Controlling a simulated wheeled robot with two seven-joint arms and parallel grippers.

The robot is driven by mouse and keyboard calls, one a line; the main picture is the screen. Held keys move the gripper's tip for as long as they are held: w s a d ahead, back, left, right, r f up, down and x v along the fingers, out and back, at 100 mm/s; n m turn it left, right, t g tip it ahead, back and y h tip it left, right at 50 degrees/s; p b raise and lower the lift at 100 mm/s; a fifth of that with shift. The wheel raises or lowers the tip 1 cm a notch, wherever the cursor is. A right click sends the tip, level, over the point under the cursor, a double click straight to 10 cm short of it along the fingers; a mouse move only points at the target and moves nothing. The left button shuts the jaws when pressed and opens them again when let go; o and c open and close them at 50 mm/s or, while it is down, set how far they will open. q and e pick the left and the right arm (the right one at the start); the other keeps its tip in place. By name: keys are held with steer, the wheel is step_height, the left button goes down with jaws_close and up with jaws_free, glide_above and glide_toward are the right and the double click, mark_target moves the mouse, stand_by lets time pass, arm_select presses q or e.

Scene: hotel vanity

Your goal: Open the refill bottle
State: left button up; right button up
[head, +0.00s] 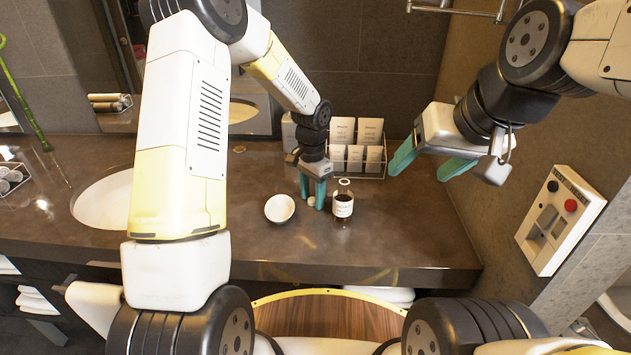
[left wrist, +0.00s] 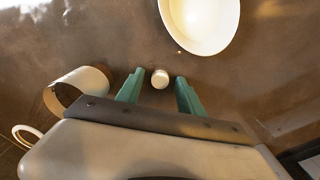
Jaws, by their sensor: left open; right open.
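The refill bottle (head: 343,207) is dark with a white label and stands upright on the counter. Its mouth shows as a pale ring with no cap on it. It also shows at the left of the left wrist view (left wrist: 78,88). A small round white cap (left wrist: 160,78) lies between the fingers of my left gripper (left wrist: 160,86), with a gap on both sides; it also shows in the head view (head: 311,201). My left gripper (head: 312,203) points down, open, just left of the bottle. My right gripper (head: 428,166) is open and empty, raised at the right.
A white bowl (head: 279,208) sits left of the cap. A clear rack with cards (head: 357,162) stands behind the bottle. A sink (head: 103,200) is at the left. A wall panel with buttons (head: 560,220) is at the right. The counter right of the bottle is clear.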

mark_target(312, 200)
arm_select(q)
step_height(312, 200, up, 12)
steer(key=s+a+r+n+t, duration=0.35)
steer(key=s+a+r, duration=0.25)
steer(key=s+r, duration=0.45)
steer(key=s+a+r+n+t+h, duration=0.1)
steer(key=s+r+n, duration=0.1)
steer(key=s, duration=0.5)
steer(key=s+a+r+n+t+h, duration=0.1)
steer(key=s+a+n, duration=0.1)
steer(key=s, duration=0.4)
steer(key=shift+s+r+n+t, duration=0.35)
steer(key=shift+s+n, duration=0.05)
steer(key=shift+n, duration=0.05)
